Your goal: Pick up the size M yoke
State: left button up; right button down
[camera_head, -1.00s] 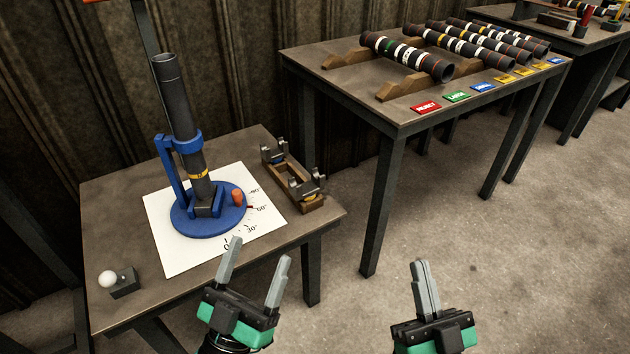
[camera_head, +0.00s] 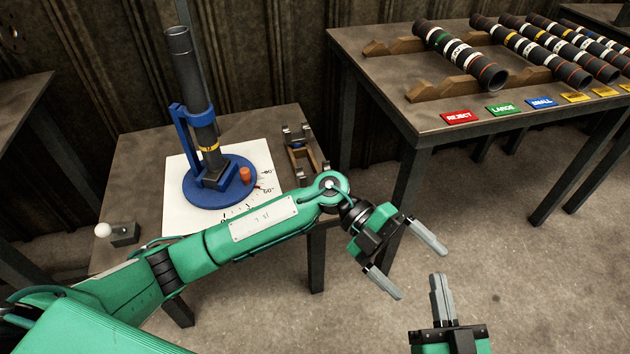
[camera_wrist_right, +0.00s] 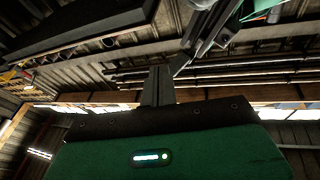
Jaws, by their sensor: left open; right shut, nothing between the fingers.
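A wooden holder (camera_head: 292,161) on the near table carries a grey metal yoke (camera_head: 297,134) at its far end. Its near end, close to my left arm, is partly covered by that arm. I cannot read any size mark on the yoke. My left gripper (camera_head: 423,274) is open and empty, over the floor to the right of the near table and well apart from the holder. My right gripper (camera_head: 441,288) is shut and empty at the bottom of the head view, below the left one.
A dark tube (camera_head: 190,80) stands tilted in a blue stand (camera_head: 190,190) on a white angle sheet (camera_head: 180,222). A small block with a white ball (camera_head: 103,230) is at the left. The right table (camera_head: 378,88) has banded shafts (camera_head: 450,50) and label cards (camera_head: 500,109).

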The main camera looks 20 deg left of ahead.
pick_arm(q)
jog(key=w+a+f+n+t+y, duration=0.1)
jog(key=w+a+f+t+y, duration=0.15)
jog(key=w+a+y, duration=0.35)
jog(key=n+t+y, duration=0.5)
jog(key=n+y, duration=0.1)
jog(key=y, duration=0.2)
send_near(303, 182)
jog(key=w+d, duration=0.1)
jog(key=w, duration=0.3)
pick_arm(e)
notch_tip(303, 182, down, 4)
jog(key=s+a+g, duration=0.1)
jog(key=g, duration=0.2)
pick_arm(q)
notch_tip(303, 182, down, 8)
jog(key=shift+s+d+f+b, duration=0.1)
jog(key=shift+f+b, duration=0.1)
jog(key=shift+b, duration=0.25)
notch_tip(303, 182, down, 5)
jog(key=shift+d+r+b, duration=0.15)
jog(key=shift+b, duration=0.55)
jog(key=shift+f, duration=0.45)
pick_arm(e)
jog(key=d+r+t, duration=0.4)
jog(key=r+t, duration=0.5)
jog(key=r, duration=0.3)
jog(key=shift+s+r+y, duration=0.2)
jog(key=shift+r+y, duration=0.1)
jog(key=shift+r, duration=0.1)
